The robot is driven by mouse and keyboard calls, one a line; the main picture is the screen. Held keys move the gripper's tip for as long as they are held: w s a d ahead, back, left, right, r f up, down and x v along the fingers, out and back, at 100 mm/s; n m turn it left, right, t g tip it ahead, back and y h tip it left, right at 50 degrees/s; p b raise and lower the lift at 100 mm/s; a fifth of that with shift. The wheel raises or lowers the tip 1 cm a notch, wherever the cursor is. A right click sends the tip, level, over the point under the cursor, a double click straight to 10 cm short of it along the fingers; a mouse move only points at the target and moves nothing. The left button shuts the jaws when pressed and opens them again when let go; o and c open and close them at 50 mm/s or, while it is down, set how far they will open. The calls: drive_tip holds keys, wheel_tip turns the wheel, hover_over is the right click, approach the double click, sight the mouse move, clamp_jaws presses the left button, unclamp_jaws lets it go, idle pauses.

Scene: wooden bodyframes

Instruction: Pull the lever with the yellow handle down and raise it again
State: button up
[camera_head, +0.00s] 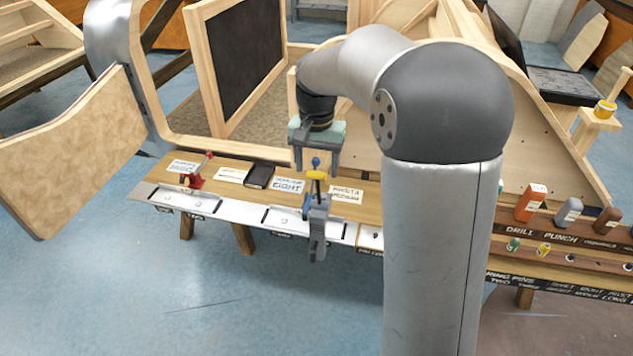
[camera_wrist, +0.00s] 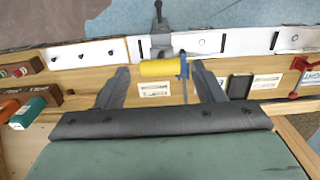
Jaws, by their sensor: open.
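The lever's yellow handle (camera_head: 316,175) sits above a grey metal clamp base (camera_head: 318,228) on the front rail of the wooden bench. My gripper (camera_head: 316,168) is open, pointing down over the handle, with one finger on each side. It also shows in the wrist view (camera_wrist: 161,76). I cannot tell whether a finger touches the handle.
A red lever clamp (camera_head: 196,172) stands further left on the bench. White label cards and a black block (camera_head: 259,175) lie behind the metal rail (camera_head: 240,213). Wooden frames rise behind the bench. Several tools, among them an orange drill block (camera_head: 531,203), stand at the right.

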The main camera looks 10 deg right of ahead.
sight(318, 190)
wheel_tip(318, 190, down, 6)
drive_tip(key=shift+r, duration=0.1)
